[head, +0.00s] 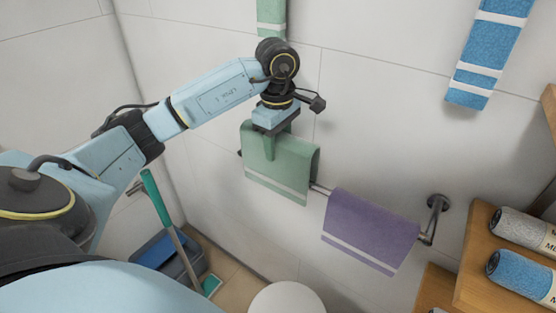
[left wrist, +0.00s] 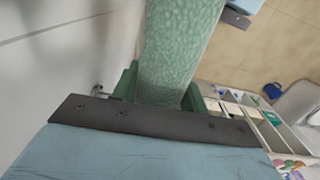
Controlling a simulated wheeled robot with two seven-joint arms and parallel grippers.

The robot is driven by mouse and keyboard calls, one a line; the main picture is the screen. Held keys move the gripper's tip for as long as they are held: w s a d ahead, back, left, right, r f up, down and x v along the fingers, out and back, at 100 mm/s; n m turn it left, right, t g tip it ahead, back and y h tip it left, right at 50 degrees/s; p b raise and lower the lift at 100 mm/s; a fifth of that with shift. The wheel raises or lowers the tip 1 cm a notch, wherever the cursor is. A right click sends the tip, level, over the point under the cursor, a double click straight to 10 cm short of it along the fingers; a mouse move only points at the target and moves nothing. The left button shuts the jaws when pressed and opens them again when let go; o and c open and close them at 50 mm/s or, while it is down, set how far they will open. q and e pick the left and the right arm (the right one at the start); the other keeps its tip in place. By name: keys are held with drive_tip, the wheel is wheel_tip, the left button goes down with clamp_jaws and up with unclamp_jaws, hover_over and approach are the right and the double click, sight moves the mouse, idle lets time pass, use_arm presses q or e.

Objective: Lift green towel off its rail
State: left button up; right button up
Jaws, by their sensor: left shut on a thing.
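The green towel (head: 292,172), with a pale stripe near its lower edge, hangs over the wall rail (head: 320,189) at its left end. My left gripper (head: 274,142) comes down from above and is shut on the top fold of the towel. In the left wrist view the green towel (left wrist: 178,50) passes between the green fingers of my left gripper (left wrist: 162,92). The towel still lies over the rail. My right gripper is not in view.
A purple towel (head: 370,232) hangs on the same rail, right of the green one. A blue towel (head: 483,60) hangs higher on the wall. Wooden shelves with rolled towels (head: 522,274) stand at right. A bucket (head: 165,258) and a green-handled mop (head: 160,200) stand at lower left.

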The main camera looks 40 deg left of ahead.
use_arm(q)
wheel_tip(320, 180, up, 10)
drive_tip(key=shift+f+p, duration=0.1)
drive_tip(key=shift+p, duration=0.8)
drive_tip(key=s+d+b, duration=0.2)
drive_tip(key=s+b, duration=0.2)
drive_tip(key=s, duration=1.4)
drive_tip(key=shift+f, duration=0.35)
